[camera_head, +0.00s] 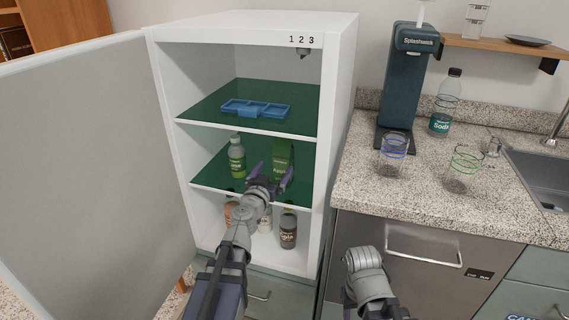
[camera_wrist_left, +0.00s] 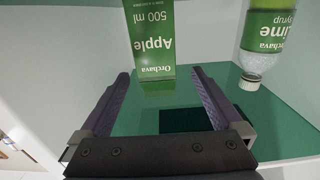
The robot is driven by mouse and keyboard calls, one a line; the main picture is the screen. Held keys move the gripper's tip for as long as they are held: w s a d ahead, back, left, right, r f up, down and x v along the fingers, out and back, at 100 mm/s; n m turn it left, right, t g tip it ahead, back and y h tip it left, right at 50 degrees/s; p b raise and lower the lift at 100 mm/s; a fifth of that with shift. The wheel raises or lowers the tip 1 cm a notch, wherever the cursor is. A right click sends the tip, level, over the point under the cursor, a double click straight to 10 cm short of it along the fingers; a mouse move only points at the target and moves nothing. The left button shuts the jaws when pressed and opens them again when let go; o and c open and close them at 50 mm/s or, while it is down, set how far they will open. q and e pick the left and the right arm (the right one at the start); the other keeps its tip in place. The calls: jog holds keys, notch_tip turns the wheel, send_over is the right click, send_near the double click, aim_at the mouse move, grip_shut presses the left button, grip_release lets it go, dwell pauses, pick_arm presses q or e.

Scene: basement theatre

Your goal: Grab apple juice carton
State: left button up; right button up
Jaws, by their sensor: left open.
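The green apple juice carton (camera_head: 284,157) stands upright on the middle shelf of the open fridge. In the left wrist view, which appears upside down, the carton (camera_wrist_left: 152,42) reads "Apple 500 ml" and lies just beyond the fingertips, between their lines. My left gripper (camera_head: 270,180) is open and empty inside the fridge, in front of the carton; its two purple fingers (camera_wrist_left: 160,75) show in the wrist view. It partly hides the carton's lower part in the head view. The right arm's link shows at the lower middle, but its gripper fingers are not visible.
A lime syrup bottle (camera_head: 237,158) stands left of the carton on the same glass shelf (camera_head: 210,172). A blue tray (camera_head: 255,109) lies on the shelf above. Several bottles, including a dark one (camera_head: 288,230), stand below. The fridge door (camera_head: 90,160) is wide open at left.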

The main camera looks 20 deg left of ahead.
aim_at(280, 163)
pick_arm(q)
jog(key=shift+w+d+f, duration=0.1)
jog(key=shift+w+d, duration=0.1)
jog(key=shift+w, duration=1.75)
jog(key=shift+w+d+f, duration=0.1)
jog(key=shift+w+d, duration=0.1)
jog(key=shift+w, duration=1.75)
jog(key=shift+s, duration=0.1)
grip_shut()
